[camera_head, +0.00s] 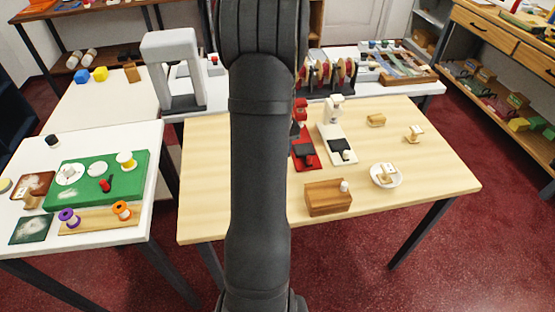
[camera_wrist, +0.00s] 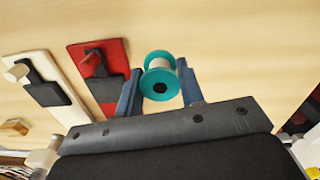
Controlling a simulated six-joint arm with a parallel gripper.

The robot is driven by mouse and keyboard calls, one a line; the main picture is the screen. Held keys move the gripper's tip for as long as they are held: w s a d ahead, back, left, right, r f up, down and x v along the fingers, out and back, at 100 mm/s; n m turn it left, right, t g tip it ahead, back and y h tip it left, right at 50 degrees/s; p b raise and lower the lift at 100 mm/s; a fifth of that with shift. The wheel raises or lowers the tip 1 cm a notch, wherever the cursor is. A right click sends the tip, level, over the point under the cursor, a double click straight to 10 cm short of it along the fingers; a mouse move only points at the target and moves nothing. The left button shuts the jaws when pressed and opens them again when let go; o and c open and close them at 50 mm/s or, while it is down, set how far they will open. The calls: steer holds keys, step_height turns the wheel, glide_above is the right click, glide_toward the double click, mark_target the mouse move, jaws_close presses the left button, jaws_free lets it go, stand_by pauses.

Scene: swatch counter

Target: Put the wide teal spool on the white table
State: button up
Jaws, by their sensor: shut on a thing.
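The wide teal spool (camera_wrist: 149,83), with teal flanges and a pale middle, is between the two blue fingers of my gripper (camera_wrist: 160,66) in the wrist view. My gripper is shut on it, over the wooden tabletop (camera_wrist: 213,40). The spool's height above the wood is hard to tell. In the head view my arm hides both the gripper and the spool. The white table (camera_head: 112,139) stands at the left in the head view, with a green mat (camera_head: 90,190) on it.
Red (camera_head: 306,150) and white (camera_head: 337,140) stands and a wooden block (camera_head: 328,198) are on the wooden table.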

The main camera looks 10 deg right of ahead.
steer(key=shift+w+a+f, duration=0.5)
steer(key=shift+w+a, duration=0.1)
steer(key=shift+f, duration=2)
steer(key=shift+f, duration=0.1)
steer(key=o, duration=1)
steer(key=shift+o, duration=0.2)
step_height(320, 180, up, 11)
steer(key=shift+r, duration=0.15)
steer(key=shift+o, duration=0.4)
steer(key=shift+r, duration=0.5)
